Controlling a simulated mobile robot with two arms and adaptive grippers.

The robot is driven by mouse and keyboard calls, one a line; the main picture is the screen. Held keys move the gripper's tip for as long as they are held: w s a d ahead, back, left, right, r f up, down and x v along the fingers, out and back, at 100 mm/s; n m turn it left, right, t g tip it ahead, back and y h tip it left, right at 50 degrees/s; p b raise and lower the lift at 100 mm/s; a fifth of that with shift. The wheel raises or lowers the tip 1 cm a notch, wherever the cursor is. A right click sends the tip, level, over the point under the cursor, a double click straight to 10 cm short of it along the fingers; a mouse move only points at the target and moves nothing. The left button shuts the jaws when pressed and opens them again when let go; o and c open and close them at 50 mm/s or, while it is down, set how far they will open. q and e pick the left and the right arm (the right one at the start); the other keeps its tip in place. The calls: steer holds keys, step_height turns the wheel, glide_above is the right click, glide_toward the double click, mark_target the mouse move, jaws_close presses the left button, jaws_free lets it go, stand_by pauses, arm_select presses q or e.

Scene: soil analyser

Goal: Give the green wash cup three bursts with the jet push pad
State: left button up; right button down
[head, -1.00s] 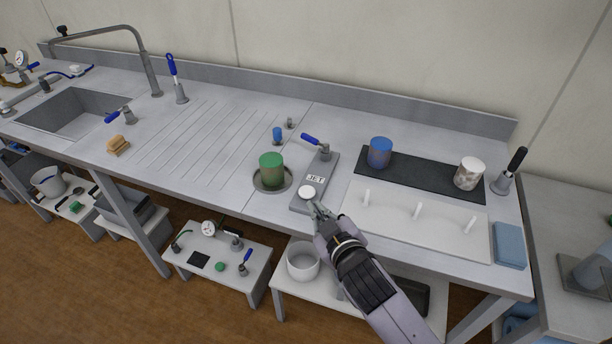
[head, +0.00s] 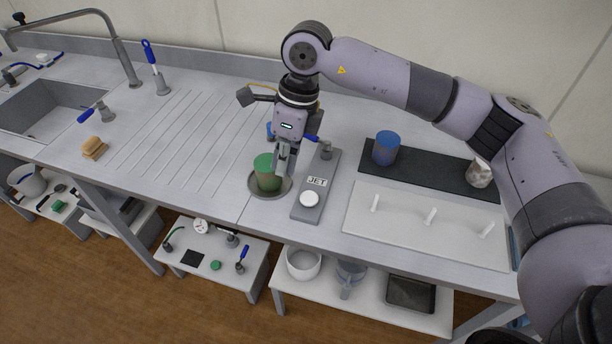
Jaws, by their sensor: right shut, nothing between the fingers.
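The green wash cup (head: 266,172) sits on a round grey dish (head: 256,191) on the worktop. The jet unit (head: 312,206), a grey plate marked JET, stands just right of it, with a round white push pad (head: 309,199) at its front end. My right gripper (head: 283,172) points down, shut and empty, at the right side of the cup in the picture. I cannot tell whether it touches the cup. The blue-handled valve at the jet unit's back is partly hidden by my gripper. My left gripper is not in view.
A blue cup (head: 385,148) and a stained white cup (head: 479,173) stand on a dark mat (head: 435,171) to the right. A white peg board (head: 400,228) lies in front of it. The ribbed drainer (head: 185,140) at left is clear.

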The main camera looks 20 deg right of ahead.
mark_target(310, 195)
steer(key=w+d+r+h, duration=0.2)
steer(key=d+h, duration=0.1)
steer(key=d, duration=0.3)
steer(key=shift+m+t, duration=0.3)
step_height(310, 195, down, 14)
steer(key=p, duration=0.5)
steer(key=shift+r, duration=0.15)
steer(key=shift+f, duration=0.25)
